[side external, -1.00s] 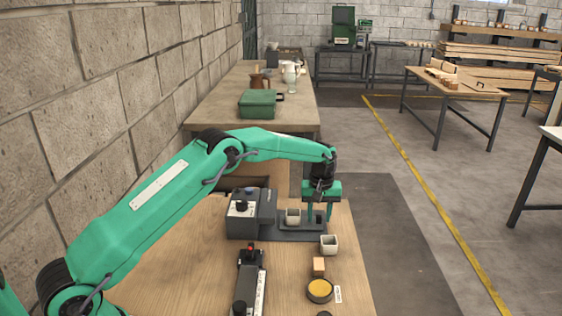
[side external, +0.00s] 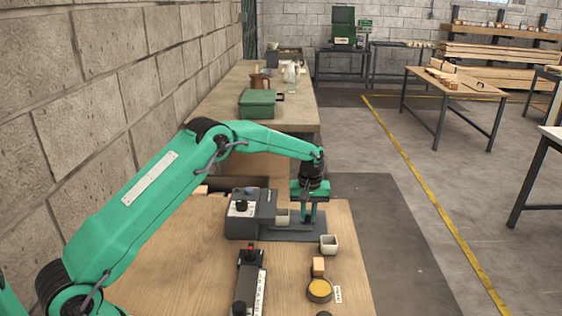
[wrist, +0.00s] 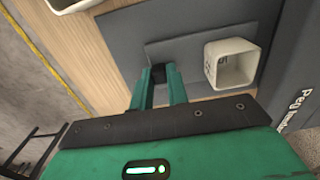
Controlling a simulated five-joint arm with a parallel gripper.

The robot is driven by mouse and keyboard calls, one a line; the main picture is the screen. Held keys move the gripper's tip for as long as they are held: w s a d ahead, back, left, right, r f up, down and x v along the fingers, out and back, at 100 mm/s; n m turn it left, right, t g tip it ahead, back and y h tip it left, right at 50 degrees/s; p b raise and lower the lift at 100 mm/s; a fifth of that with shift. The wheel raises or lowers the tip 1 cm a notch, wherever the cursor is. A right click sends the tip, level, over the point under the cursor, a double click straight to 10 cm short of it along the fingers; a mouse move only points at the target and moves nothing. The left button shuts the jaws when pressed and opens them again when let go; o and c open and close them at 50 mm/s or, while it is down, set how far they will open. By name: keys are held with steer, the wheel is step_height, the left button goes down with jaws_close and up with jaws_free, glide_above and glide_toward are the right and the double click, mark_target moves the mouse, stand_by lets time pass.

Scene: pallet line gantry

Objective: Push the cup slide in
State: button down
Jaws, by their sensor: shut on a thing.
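The slide (wrist: 186,52) is a flat grey plate on the grey base (side external: 300,233) of a boxy grey unit (side external: 245,222). A pale square cup (side external: 283,216) stands upright on it, close against the unit's right side; it also shows in the wrist view (wrist: 231,62). My gripper (side external: 308,219) points down just right of this cup. Its fingers (wrist: 159,88) are shut on a small dark handle (wrist: 159,72) at the slide's outer end. The handle is mostly hidden by the fingers.
A second pale cup (side external: 329,245) stands on the wooden table in front of the base. A wooden block (side external: 319,265), a round yellow-topped container (side external: 320,289) and a black device with a red button (side external: 250,270) are nearer. The table's right edge is close.

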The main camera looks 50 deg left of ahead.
mark_target(292, 222)
steer(key=shift+s+a, duration=1.65)
steer(key=shift+a, duration=0.1)
steer(key=c, duration=1.4)
jaws_free()
steer(key=shift+o, duration=0.2)
steer(key=shift+r, duration=0.15)
steer(key=shift+r, duration=0.5)
step_height(292, 222, up, 7)
steer(key=shift+f, duration=0.2)
